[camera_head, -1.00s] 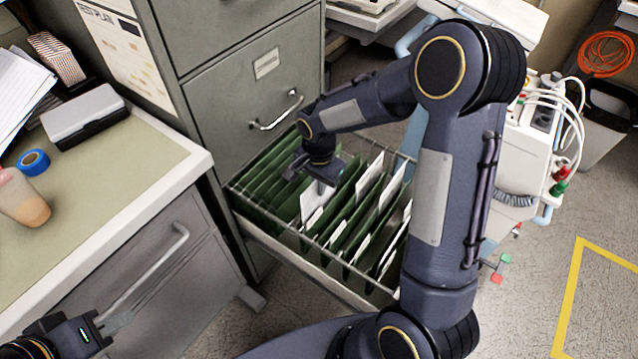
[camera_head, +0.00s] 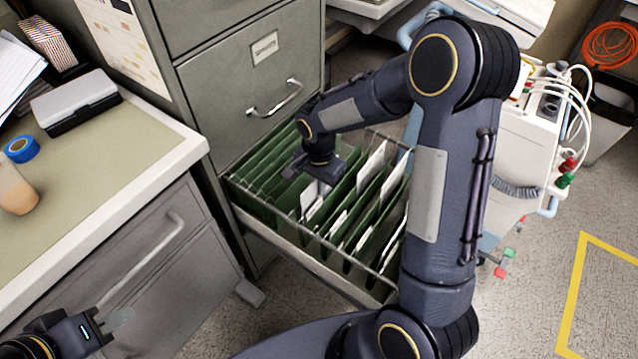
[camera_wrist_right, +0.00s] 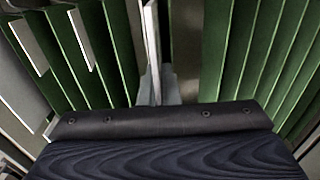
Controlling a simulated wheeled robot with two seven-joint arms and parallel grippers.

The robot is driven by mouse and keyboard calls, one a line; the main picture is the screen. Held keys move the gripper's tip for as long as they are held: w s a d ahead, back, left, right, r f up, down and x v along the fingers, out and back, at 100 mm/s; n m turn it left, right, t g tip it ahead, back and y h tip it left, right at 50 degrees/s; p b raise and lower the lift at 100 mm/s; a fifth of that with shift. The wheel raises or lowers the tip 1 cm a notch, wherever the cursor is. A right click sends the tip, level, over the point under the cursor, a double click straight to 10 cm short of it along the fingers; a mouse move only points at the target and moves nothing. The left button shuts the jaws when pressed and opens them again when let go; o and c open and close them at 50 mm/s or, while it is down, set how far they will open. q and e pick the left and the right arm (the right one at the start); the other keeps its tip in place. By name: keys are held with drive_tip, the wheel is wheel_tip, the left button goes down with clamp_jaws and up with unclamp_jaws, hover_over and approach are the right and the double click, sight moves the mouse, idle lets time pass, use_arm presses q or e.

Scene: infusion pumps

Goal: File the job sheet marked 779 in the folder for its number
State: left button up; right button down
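The green hanging folders (camera_head: 268,178) fill an open file drawer, several with white papers or tabs in them. My right gripper (camera_head: 323,186) reaches down over the middle of the drawer, among the folders. A white sheet (camera_head: 309,196) is at its fingertips; in the right wrist view the sheet (camera_wrist_right: 152,45) shows nearly edge-on between the pale fingers (camera_wrist_right: 160,90), with green folders on both sides. The gripper looks shut on this sheet. No number can be read on the sheet or folders. My left gripper (camera_head: 118,320) is at the lower left, empty, away from the drawer.
A desk (camera_head: 120,165) at left holds a black-and-white box (camera_head: 75,105), blue tape (camera_head: 22,149) and papers. A white medical cart (camera_head: 520,150) stands right.

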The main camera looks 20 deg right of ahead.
drive_tip(key=c, duration=1.6)
unclamp_jaws()
wheel_tip(320, 180, up, 8)
drive_tip(key=shift+f+p, duration=0.25)
drive_tip(key=shift+p, duration=0.55)
drive_tip(key=shift+r, duration=0.15)
